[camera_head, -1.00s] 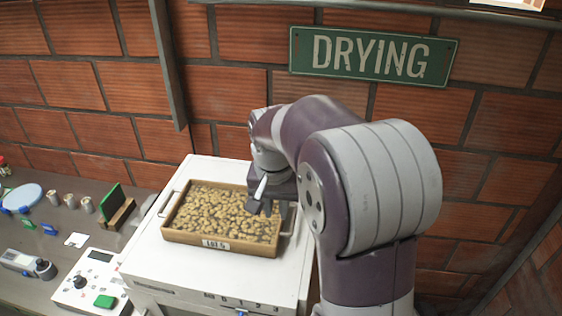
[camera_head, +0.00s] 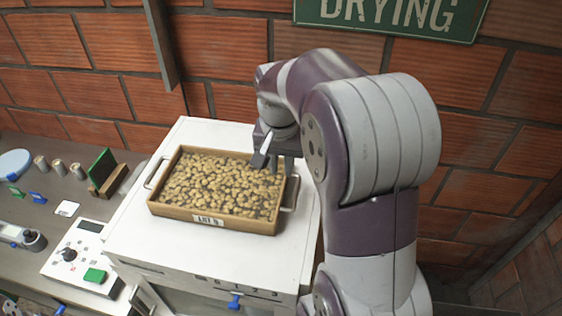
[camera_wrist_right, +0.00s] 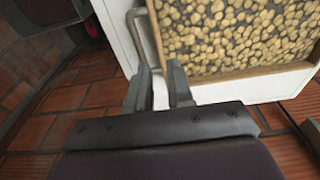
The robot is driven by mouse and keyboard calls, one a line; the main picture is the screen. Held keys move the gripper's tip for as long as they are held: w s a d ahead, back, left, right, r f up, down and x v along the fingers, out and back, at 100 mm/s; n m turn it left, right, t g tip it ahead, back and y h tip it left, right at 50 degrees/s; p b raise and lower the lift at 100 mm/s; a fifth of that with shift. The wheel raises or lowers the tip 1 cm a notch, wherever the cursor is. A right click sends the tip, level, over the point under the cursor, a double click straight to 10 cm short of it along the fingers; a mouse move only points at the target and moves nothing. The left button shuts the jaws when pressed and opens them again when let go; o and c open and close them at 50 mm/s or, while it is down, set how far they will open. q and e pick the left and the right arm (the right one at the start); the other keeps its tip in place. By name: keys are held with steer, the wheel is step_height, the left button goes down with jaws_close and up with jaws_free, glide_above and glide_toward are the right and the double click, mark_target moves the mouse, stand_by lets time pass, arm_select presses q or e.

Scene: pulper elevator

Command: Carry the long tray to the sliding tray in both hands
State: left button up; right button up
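The long tray (camera_head: 242,225) is a shallow wooden tray full of pale beans, with a "LOT" label on its front. It lies flat on a white cabinet and has metal handles (camera_head: 150,172) at its left and right ends. My right gripper (camera_head: 272,163) is over the tray's right end, pointing down. In the right wrist view my right gripper (camera_wrist_right: 160,76) is open, its fingertips close to a metal handle (camera_wrist_right: 134,35) of the tray; I cannot tell whether they straddle it. My left gripper is not in view. I cannot make out the sliding tray.
The white cabinet (camera_head: 285,250) has blue knobs (camera_head: 234,301) on its front. A white control box (camera_head: 75,255) with a green button and a counter with small items stand at left. A brick wall with a green "DRYING" sign (camera_head: 390,15) rises close behind.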

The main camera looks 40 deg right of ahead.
mark_target(282, 190)
steer(key=shift+s+a+f+p, duration=0.1)
steer(key=shift+s+f+p, duration=0.05)
steer(key=shift+f+p, duration=0.7)
steer(key=f, duration=0.2)
steer(key=f+p, duration=0.1)
steer(key=f, duration=0.1)
steer(key=shift+d+f, duration=0.2)
steer(key=shift+f, duration=0.15)
steer(key=shift+w+d+f+p, duration=0.15)
steer(key=shift+w+f+p, duration=0.15)
steer(key=shift+f, duration=0.15)
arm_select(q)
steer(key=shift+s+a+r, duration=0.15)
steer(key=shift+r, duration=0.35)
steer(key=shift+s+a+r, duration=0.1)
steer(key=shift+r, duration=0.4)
arm_select(e)
steer(key=shift+s, duration=0.15)
steer(key=shift+a, duration=0.2)
steer(key=shift+c, duration=0.4)
jaws_close()
